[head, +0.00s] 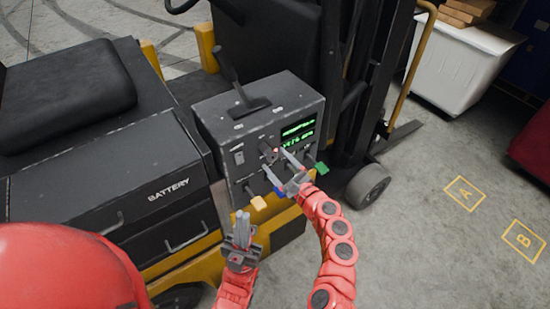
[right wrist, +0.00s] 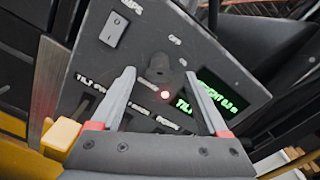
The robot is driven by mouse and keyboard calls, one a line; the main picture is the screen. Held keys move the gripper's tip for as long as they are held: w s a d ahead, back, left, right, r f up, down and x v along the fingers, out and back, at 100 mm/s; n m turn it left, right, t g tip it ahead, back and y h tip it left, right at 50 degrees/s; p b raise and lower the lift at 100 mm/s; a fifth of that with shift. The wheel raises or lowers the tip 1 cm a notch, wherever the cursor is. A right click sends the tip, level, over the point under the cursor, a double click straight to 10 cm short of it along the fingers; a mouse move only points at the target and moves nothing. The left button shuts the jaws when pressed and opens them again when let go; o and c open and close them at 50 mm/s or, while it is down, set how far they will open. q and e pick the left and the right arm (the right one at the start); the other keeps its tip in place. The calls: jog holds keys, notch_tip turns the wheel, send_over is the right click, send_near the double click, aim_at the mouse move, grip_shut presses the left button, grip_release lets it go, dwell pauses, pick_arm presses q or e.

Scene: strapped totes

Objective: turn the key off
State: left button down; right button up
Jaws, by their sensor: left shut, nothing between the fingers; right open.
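The key (head: 267,151) is a dark knob-like piece on the front of the grey forklift console (head: 219,126). It also shows in the right wrist view (right wrist: 158,66), with a lit red light (right wrist: 165,95) just below it. My right gripper (head: 280,165) is open in front of the panel. In the right wrist view its fingertips (right wrist: 160,76) stand on either side of the key, apart from it; how deep they reach is hard to tell. My left gripper (head: 241,229) is shut and empty, low in front of the console. The key's exact angle is unclear.
A green display (head: 298,134) and a rocker switch (head: 239,157) flank the key. Yellow (head: 258,203), blue and green (head: 321,168) lever ends jut out below. A black lever (head: 230,70) rises from the console top.

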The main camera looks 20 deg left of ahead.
jog(key=shift+x, duration=0.8)
grip_shut()
